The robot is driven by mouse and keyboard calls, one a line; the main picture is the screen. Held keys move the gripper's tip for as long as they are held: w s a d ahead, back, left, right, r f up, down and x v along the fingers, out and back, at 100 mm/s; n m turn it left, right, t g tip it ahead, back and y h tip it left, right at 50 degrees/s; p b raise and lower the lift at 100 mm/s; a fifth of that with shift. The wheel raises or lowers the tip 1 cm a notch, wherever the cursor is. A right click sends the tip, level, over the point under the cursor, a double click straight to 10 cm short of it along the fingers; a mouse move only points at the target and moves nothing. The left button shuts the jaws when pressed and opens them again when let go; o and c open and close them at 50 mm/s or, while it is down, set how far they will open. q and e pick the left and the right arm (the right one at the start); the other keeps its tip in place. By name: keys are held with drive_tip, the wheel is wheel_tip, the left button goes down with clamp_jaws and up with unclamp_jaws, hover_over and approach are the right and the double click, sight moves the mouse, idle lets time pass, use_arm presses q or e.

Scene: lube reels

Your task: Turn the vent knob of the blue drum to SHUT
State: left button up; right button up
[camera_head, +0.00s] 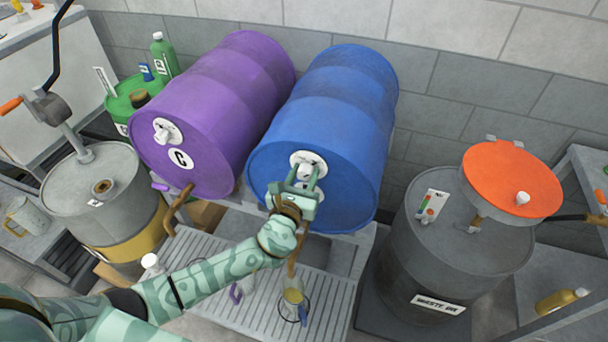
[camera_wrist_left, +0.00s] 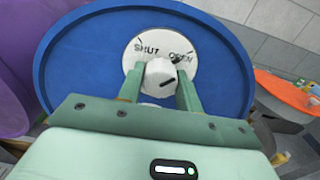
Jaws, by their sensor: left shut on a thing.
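The blue drum (camera_head: 330,120) lies on its side with its round end facing me. A white dial plate (camera_head: 299,156) is on the upper part of that end. In the left wrist view the plate (camera_wrist_left: 148,45) reads SHUT on the left and OPEN on the right. The white vent knob (camera_wrist_left: 160,72) is at its middle; a dark mark beside it points up and right towards OPEN. My left gripper (camera_head: 307,172) is shut on the knob, one finger on each side. The gripper hides the drum's lower label in part. My right gripper is not in view.
A purple drum (camera_head: 215,105) lies close on the left with a similar white knob. A grey waste oil drum (camera_head: 420,260) with an orange lid (camera_head: 510,180) stands at the right. A slatted drip tray (camera_head: 215,290) with small vessels is below.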

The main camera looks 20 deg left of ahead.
use_arm(q)
drive_tip(key=shift+f+n+b, duration=0.15)
drive_tip(key=shift+n+b, duration=0.6)
drive_tip(key=shift+n, duration=0.35)
drive_tip(key=n+b, duration=0.1)
drive_tip(key=n, duration=0.1)
drive_tip(key=shift+n+b, duration=0.3)
drive_tip(key=n+b, duration=0.1)
drive_tip(key=n, duration=0.2)
drive_tip(key=shift+n+b, duration=0.3)
drive_tip(key=shift+b, duration=0.05)
drive_tip(key=n+b, duration=0.1)
drive_tip(key=n, duration=0.1)
drive_tip(key=shift+n, duration=0.4)
drive_tip(key=n, duration=0.3)
drive_tip(key=shift+b, duration=0.4)
drive_tip(key=shift+n, duration=1.9)
